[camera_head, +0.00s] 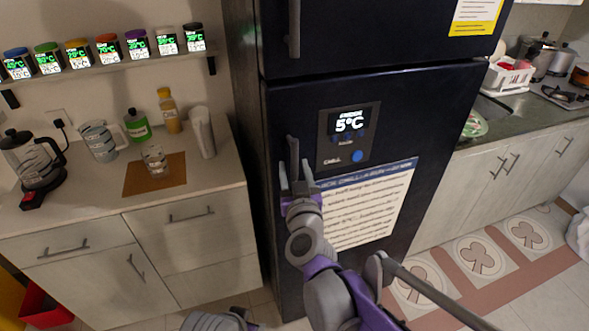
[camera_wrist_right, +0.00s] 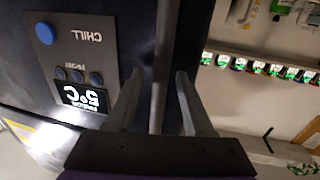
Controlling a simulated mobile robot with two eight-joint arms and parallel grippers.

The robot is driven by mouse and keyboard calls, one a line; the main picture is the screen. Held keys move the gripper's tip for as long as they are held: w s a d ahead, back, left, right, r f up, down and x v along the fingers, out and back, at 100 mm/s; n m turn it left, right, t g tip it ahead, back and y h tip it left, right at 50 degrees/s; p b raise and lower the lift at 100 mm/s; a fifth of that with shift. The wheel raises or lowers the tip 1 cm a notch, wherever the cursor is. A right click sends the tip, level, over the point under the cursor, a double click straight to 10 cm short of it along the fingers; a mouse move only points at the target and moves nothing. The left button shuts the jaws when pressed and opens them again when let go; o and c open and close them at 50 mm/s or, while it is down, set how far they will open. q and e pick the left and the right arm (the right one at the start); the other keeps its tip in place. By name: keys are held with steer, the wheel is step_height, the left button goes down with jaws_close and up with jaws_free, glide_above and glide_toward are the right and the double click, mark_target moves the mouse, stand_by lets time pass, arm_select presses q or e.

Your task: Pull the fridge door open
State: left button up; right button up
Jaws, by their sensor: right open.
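The fridge (camera_head: 350,260) is dark navy, and its lower door looks shut. A vertical grey handle (camera_head: 293,150) is on the door's left side. My right gripper (camera_head: 298,178) is at the lower part of this handle, with its fingers open. In the right wrist view the handle (camera_wrist_right: 161,60) runs between the two spread fingers of my right gripper (camera_wrist_right: 160,76), with a gap on each side. A display panel (camera_head: 348,135) reading 5°C, with a blue button, is right of the handle. My left gripper is not clearly seen.
A counter (camera_head: 80,215) with a kettle (camera_head: 35,160), glasses and bottles stands left of the fridge. A shelf (camera_head: 110,67) of spice dispensers hangs above it. A kitchen counter (camera_head: 520,125) is at the right. Patterned floor (camera_head: 475,260) lies clear at the front right.

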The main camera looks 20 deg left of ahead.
jaws_close()
stand_by(1.3)
